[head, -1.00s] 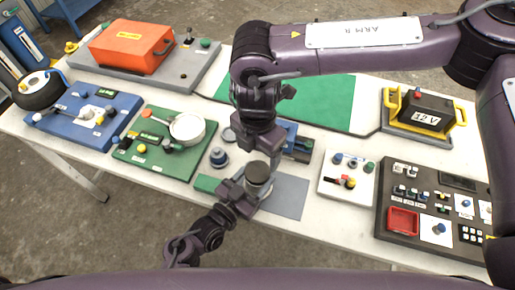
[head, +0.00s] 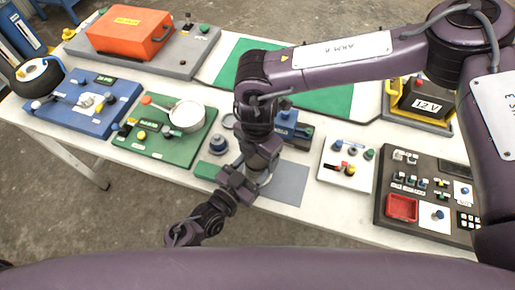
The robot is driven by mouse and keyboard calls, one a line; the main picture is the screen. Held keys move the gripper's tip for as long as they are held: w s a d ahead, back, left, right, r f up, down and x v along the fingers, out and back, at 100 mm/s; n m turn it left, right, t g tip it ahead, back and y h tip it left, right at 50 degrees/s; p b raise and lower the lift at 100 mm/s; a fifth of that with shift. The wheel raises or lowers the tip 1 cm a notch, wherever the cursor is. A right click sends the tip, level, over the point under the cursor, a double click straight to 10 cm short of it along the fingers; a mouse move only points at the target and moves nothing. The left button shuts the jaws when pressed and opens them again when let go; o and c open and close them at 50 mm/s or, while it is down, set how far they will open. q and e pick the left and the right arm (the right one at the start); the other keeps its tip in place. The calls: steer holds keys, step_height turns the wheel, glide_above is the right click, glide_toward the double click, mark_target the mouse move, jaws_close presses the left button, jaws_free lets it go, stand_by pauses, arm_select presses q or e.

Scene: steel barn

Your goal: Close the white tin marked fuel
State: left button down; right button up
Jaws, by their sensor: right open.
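A small round tin (head: 266,180) shows as a pale curved edge over the grey mat. I take it for the fuel tin; no marking on it is readable. Its top is hidden under my right wrist and gripper (head: 262,162), which points down over it. The right gripper is open; its fingertips are not clearly seen. My left gripper (head: 238,185) is at the tin's left side, its arm rising from the lower left. Its fingers are partly hidden, so contact with the tin cannot be told.
The grey mat (head: 289,184) is bare on the right. A blue-grey round part (head: 218,145) stands left of my right arm. A green panel (head: 140,149) with a pale round pan (head: 188,116) lies further left. A white switch panel (head: 333,178) lies right.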

steer(key=c, duration=1)
steer(key=shift+a+m, duration=0.1)
steer(key=shift+m, duration=1.1)
steer(key=m, duration=0.4)
steer(key=o, duration=1.1)
